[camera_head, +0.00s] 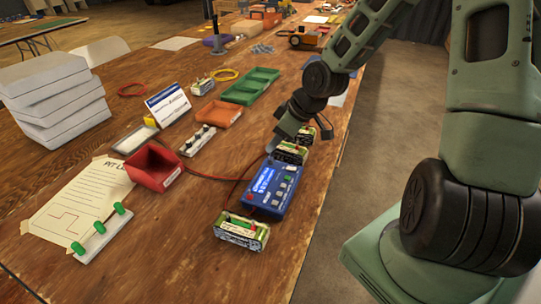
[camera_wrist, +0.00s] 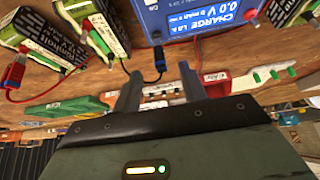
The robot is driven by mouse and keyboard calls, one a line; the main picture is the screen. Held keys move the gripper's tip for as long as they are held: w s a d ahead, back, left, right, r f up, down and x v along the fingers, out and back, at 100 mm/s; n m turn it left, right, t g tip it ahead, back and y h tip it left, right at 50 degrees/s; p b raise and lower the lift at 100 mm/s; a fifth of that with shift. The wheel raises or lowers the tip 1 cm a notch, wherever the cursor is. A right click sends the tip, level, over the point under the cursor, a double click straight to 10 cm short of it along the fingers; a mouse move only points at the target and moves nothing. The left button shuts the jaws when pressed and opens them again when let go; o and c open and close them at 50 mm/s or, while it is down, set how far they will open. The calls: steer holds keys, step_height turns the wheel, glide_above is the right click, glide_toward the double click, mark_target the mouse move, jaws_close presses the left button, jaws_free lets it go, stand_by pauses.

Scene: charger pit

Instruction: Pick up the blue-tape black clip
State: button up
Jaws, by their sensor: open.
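A black clip with a blue band (camera_wrist: 159,58) hangs on a black lead just below the blue charger in the wrist view. My gripper (camera_wrist: 160,88) is open and empty. Its two fingers point up toward the clip, which shows beyond and roughly between their tips, apart from them as far as I can tell. A red clip (camera_wrist: 13,74) on a red lead lies at the left of the wrist view. In the head view my gripper (camera_head: 290,128) is low behind the blue charger (camera_head: 272,188), near a battery pack (camera_head: 289,153); the blue-banded clip cannot be made out there.
A second battery pack (camera_head: 241,231) stands in front of the charger. A red bin (camera_head: 153,167), an orange tray (camera_head: 219,114) and a green tray (camera_head: 250,86) lie to the left. The table's right edge is close to my arm.

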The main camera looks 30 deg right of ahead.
steer(key=shift+b+x, duration=0.95)
steer(key=shift+x, duration=1.8)
steer(key=shift+r, duration=0.1)
steer(key=c, duration=0.9)
